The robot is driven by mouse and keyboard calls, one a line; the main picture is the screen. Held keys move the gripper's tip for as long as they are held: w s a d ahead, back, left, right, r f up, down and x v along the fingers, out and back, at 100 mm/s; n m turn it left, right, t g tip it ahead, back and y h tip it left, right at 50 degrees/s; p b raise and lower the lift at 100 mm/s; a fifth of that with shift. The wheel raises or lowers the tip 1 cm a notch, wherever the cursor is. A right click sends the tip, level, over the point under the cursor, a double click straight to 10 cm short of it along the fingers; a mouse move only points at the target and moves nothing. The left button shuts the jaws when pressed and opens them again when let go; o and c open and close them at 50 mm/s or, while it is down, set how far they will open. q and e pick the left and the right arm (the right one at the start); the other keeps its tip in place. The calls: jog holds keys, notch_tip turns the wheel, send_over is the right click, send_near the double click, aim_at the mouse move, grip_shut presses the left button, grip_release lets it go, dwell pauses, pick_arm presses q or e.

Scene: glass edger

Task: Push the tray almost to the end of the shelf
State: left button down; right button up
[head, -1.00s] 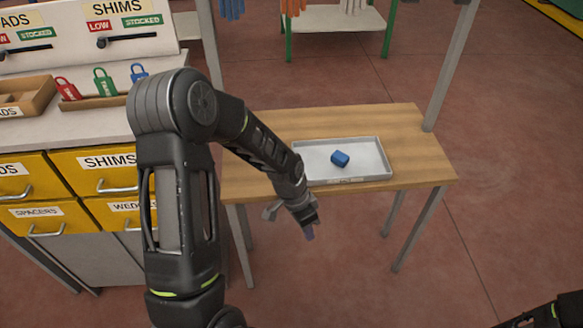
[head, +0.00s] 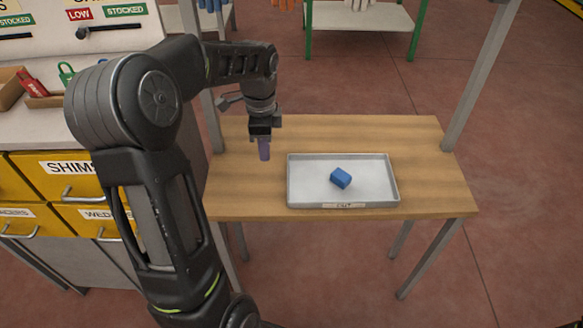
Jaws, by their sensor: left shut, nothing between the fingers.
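The tray (head: 376,192) is a shallow grey metal tray with a label on its front wall. A blue block (head: 341,178) lies inside the tray. My left gripper (head: 264,152) points down over the left part of the shelf, left of the tray and apart from it. Its fingers are shut and hold nothing. My right gripper is out of view.
Grey posts rise at the shelf's left and right (head: 486,75). The shelf is bare to the right of the tray. A cabinet with yellow drawers (head: 67,176) stands at the left. A green-framed rack (head: 363,17) stands behind.

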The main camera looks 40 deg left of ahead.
aim_at(353, 184)
pick_arm(q)
notch_tip(353, 184, down, 10)
jog(key=shift+s+d+f, duration=0.15)
jog(key=shift+w+d+r, duration=0.2)
jog(key=shift+w+d, duration=0.65)
jog(key=shift+d, duration=0.15)
jog(key=shift+w+d+p, duration=0.3)
jog(key=shift+w+d, duration=0.05)
jog(key=shift+d, duration=0.1)
jog(key=w+d, duration=0.4)
jog(key=d, duration=0.1)
jog(key=w+d, duration=0.4)
jog(key=d, duration=0.1)
jog(key=w+d, duration=0.3)
jog(key=d, duration=0.2)
jog(key=shift+w+d, duration=0.3)
jog(key=shift+w, duration=0.1)
